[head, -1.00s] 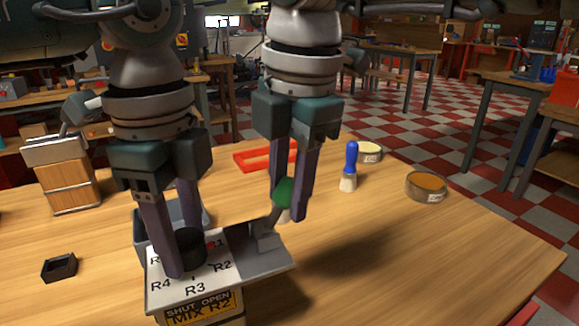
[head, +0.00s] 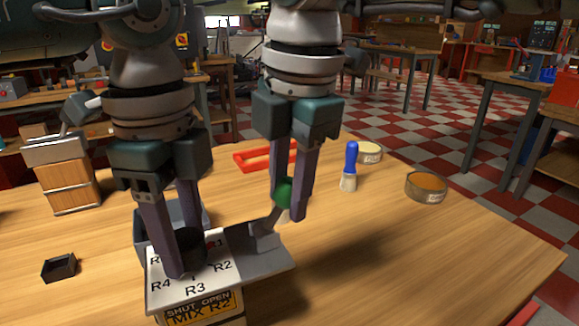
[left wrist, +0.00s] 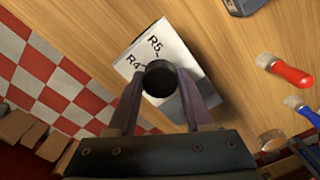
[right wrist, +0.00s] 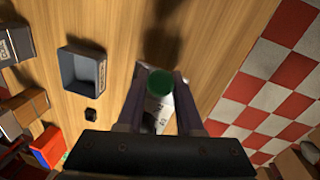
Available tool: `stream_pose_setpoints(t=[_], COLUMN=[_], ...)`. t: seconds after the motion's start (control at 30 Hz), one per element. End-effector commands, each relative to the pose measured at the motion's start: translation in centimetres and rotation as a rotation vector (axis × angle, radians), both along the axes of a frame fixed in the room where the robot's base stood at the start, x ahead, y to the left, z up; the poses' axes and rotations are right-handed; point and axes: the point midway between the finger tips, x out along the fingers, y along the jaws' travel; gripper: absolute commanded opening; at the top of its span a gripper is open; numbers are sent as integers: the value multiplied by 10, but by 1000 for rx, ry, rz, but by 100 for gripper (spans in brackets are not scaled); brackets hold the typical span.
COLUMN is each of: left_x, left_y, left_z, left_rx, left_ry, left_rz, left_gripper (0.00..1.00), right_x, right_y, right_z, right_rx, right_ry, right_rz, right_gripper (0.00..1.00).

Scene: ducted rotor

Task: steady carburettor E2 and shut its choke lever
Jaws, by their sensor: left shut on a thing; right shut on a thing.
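The carburettor (head: 163,293) stands at the table's front, with a white top marked R2, R3, R4 and a yellow label reading "SHUT OPEN MIX R2". I cannot read "E2" on it. My left gripper (head: 187,262) is shut on the black round knob (head: 192,246) on its top; the knob also shows in the left wrist view (left wrist: 158,78). My right gripper (head: 288,203) is shut on the green knob of the lever (head: 283,191), whose grey arm leans up to the right from the side plate. The green knob fills the gap between the fingers in the right wrist view (right wrist: 160,82).
A grey open bin (head: 145,227) stands just behind the carburettor. A small black tray (head: 59,267) lies left. A wooden-sided box (head: 68,185), red tray (head: 250,160), blue-handled brush (head: 350,165) and two tins (head: 426,187) stand farther back. The table's right front is clear.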

Motion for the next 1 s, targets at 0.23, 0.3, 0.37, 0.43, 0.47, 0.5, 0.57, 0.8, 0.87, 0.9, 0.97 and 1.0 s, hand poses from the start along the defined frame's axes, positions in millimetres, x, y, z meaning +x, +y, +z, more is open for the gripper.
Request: stream_pose_setpoints(t=[0.23,0.3,0.37,0.43,0.47,0.5,0.57,0.8,0.87,0.9,0.97,1.0], left_x=[0,0,0,0,0,0,0,0,0,0,0,0], left_y=[0,0,0,0,0,0,0,0,0,0,0,0], left_z=[0,0,0,0,0,0,0,0,0,0,0,0], left_rx=[1,1,1,1,1,1,1,1,1,1,1,1], left_ry=[0,0,0,0,0,0,0,0,0,0,0,0], left_rz=[0,0,0,0,0,0,0,0,0,0,0,0], left_gripper=[0,0,0,0,0,0,0,0,0,0,0,0], right_x=[0,0,-2,-2,-3,-3,-3,-3,-3,-3,-3,-3], right_y=[0,1,4,6,7,7,8,8,7,7,7,7], right_z=[1,1,2,3,4,4,5,5,5,4,4,4], right_rx=[1,-6,-33,-78,-93,-110,-121,-120,-120,-120,-120,-120], right_ry=[-1,-3,-14,-36,-44,-52,-57,-57,-57,-57,-57,-57], right_rz=[0,1,6,8,6,5,3,1,1,1,1,1], right_gripper=[0,0,0,0,0,0,0,37,43,48,55,59])
